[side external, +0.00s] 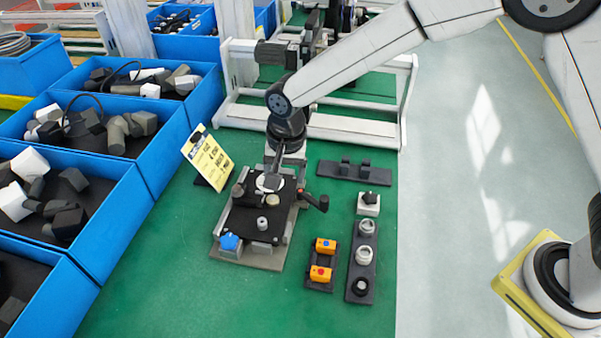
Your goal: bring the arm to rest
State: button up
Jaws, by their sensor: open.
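My gripper (272,172) points down over the back part of a black fixture (240,222) on the green table. The jaws are small in this view and partly hidden by the arm above them. They are close to a light round part (269,183) on the fixture; I cannot tell whether they touch it. A small grey knob (262,223) stands on the fixture's front half. A blue piece (230,242) sits at its front left corner. A black handle (318,203) sticks out on its right.
Blue bins (140,195) with grey and white parts line the left. A yellow card (208,160) stands left of the fixture. To its right are an orange-block holder (321,263), a dark strip with round parts (362,270) and a rear dark rack (354,172). A white frame (335,125) stands behind.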

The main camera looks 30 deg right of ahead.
jog(key=s+d+r+n+t, duration=0.1)
jog(key=s+d+n, duration=0.2)
jog(key=s+d, duration=0.5)
jog(key=s+d+r+n, duration=0.1)
jog(key=s+d+n, duration=0.3)
jog(key=s+d, duration=0.4)
jog(key=d, duration=0.6)
jog(key=shift+s+d+r+t, duration=0.25)
jog(key=shift+d+r+t, duration=0.05)
jog(key=shift+d+t, duration=0.1)
